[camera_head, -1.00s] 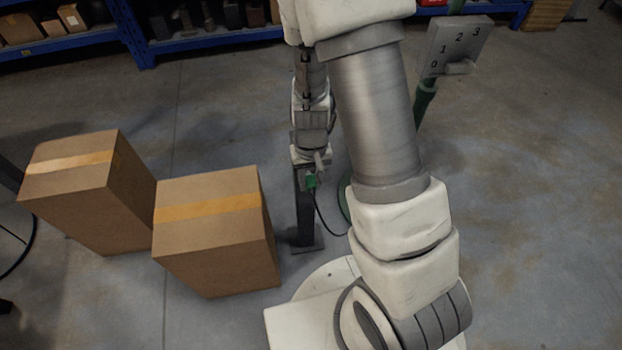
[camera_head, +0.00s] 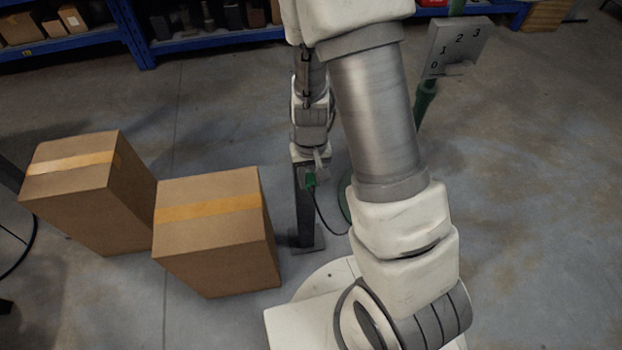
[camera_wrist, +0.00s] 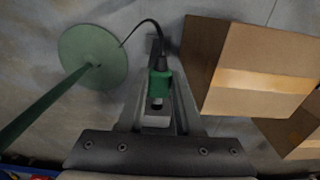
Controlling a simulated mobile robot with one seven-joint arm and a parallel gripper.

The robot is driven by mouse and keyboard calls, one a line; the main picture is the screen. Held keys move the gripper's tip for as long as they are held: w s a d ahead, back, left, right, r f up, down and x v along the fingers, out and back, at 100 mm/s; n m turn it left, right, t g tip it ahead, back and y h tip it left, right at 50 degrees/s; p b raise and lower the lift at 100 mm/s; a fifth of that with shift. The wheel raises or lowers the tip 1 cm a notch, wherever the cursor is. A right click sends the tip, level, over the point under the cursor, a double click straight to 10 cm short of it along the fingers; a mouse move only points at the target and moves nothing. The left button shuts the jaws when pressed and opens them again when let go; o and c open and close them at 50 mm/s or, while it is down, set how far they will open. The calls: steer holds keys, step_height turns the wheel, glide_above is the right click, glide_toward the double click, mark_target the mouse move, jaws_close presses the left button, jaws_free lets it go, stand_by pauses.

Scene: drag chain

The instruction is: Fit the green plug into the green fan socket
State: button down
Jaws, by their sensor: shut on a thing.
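The green plug (camera_wrist: 160,84) is between the fingertips of my gripper (camera_wrist: 159,92) in the wrist view, with a black cable curving away from its far end. In the head view the plug (camera_head: 310,180) is a small green piece at the end of my arm, by the top of a dark post. My gripper (camera_head: 315,173) is shut on it. Whether the plug touches the post is unclear. The fan's control panel (camera_head: 456,46), marked 0 to 3, stands upper right on a green pole, apart from my gripper. I cannot make out the green socket.
The dark post (camera_head: 303,215) stands on a small floor plate. Two cardboard boxes (camera_head: 213,225) (camera_head: 85,190) stand to its left. The fan's round green base (camera_wrist: 92,56) is left of the plug in the wrist view. Blue shelving (camera_head: 150,50) lines the back. Floor at right is clear.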

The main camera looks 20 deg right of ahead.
mark_target(309, 173)
steer(key=shift+w+d, duration=0.1)
steer(key=shift+w, duration=1)
steer(key=c, duration=0.5)
jaws_free()
steer(key=shift+r, duration=0.1)
step_height(309, 173, up, 17)
steer(key=p, duration=0.6)
steer(key=shift+r, duration=0.15)
